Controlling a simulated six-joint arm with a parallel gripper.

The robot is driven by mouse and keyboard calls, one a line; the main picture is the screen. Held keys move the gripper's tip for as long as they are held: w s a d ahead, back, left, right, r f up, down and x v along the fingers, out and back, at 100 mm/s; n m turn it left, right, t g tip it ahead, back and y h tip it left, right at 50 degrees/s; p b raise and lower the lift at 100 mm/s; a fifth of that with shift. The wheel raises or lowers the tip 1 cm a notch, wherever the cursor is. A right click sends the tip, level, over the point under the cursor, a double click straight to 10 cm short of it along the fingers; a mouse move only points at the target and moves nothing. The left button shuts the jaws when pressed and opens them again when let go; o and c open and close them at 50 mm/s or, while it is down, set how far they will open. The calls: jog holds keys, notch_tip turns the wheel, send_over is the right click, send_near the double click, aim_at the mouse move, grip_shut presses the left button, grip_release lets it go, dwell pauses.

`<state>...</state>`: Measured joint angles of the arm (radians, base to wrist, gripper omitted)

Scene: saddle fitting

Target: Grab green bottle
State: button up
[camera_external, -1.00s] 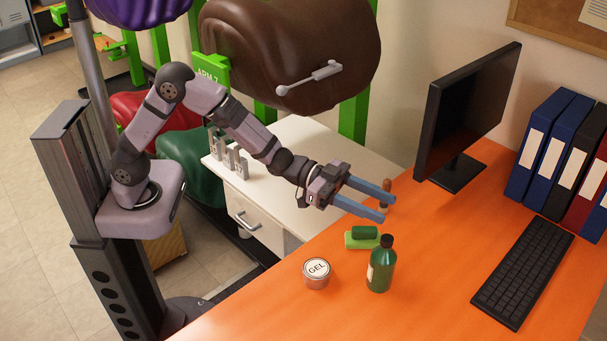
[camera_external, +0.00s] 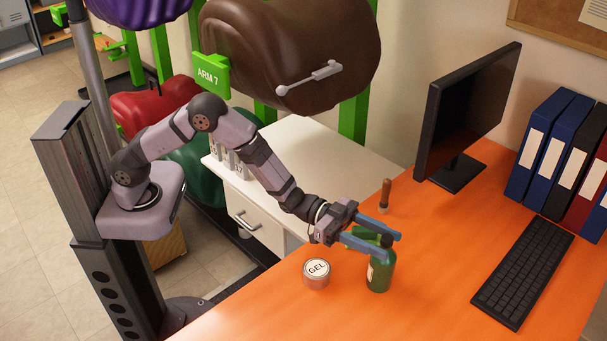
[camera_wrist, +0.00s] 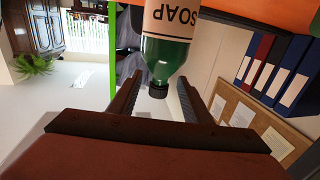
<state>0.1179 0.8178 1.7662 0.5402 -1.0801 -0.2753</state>
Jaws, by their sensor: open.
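The green bottle (camera_external: 379,272) with a dark cap stands upright on the orange table. My gripper (camera_external: 392,242) is open at the bottle's upper part, with its blue fingers reaching past the neck in the external view. In the wrist view the bottle (camera_wrist: 170,57) appears upside down, with a label reading SOAP. Its cap lies between the two open fingers of my gripper (camera_wrist: 160,100). I cannot tell whether either finger touches the bottle.
A GEL tin (camera_external: 317,273) stands left of the bottle. A green brush-like block (camera_external: 362,233) is partly hidden behind my gripper. A wooden-handled tool (camera_external: 384,197) stands farther back. A monitor (camera_external: 465,120), keyboard (camera_external: 523,272) and binders (camera_external: 560,150) are at the right. The front right table is clear.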

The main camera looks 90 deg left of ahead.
aim_at(391, 246)
jog(key=p+x, duration=0.1)
jog(key=x, duration=0.4)
dwell(0.4)
jog(key=shift+c, duration=0.4)
grip_shut()
